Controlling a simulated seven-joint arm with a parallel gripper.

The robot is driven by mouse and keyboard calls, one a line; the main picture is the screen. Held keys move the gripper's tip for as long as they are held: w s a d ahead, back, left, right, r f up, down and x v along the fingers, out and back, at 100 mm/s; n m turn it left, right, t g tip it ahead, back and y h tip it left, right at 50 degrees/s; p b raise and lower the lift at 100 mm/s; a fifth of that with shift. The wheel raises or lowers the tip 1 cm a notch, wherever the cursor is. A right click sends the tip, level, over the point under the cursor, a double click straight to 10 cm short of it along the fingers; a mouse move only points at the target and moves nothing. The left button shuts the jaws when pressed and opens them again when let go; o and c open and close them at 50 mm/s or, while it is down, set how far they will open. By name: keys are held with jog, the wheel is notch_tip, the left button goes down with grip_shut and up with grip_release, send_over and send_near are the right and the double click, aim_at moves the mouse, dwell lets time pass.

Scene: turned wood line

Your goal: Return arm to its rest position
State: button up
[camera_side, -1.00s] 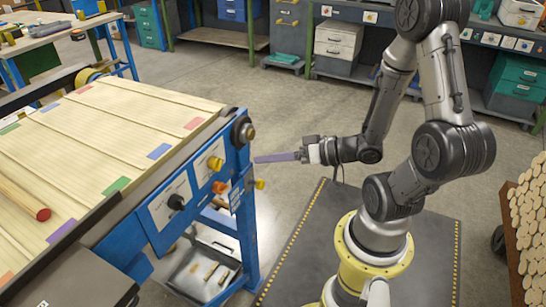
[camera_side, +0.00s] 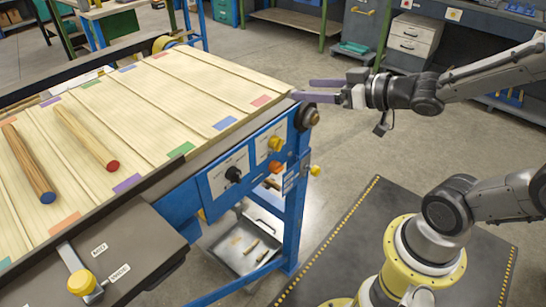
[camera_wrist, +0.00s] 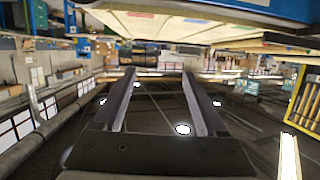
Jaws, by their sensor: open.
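My gripper (camera_side: 302,90) is open and empty, at the far right corner of the slatted belt (camera_side: 160,90) in the side view. Its two purple fingers point left; how far they are from the belt's edge is hard to tell. In the wrist view my gripper (camera_wrist: 159,72) shows two dark fingers spread apart with nothing between them. A wooden rod with a red end (camera_side: 87,138) and a thicker rod with a blue end (camera_side: 27,163) lie on the belt, away from my gripper.
The blue conveyor frame carries a control panel (camera_side: 238,172) and a dark knob (camera_side: 311,117) close below my gripper. A grey bin (camera_side: 245,245) with scraps stands underneath. Drawers (camera_side: 413,42) and benches line the back. Open floor lies between conveyor and benches.

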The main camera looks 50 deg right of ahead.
jog(key=s+r+m+g+h, duration=0.1)
jog(key=s+r+g+h, duration=0.15)
jog(key=s+r, duration=0.2)
jog(key=s+a+f+g, duration=0.1)
jog(key=s+f+g, duration=0.2)
jog(key=s, duration=0.3)
jog(key=s+f+g+y, duration=0.1)
jog(key=s+f+g, duration=0.2)
jog(key=s, duration=0.3)
jog(key=shift+a+f, duration=0.4)
jog(key=shift+f, duration=0.05)
jog(key=shift+g, duration=0.25)
dwell(1.4)
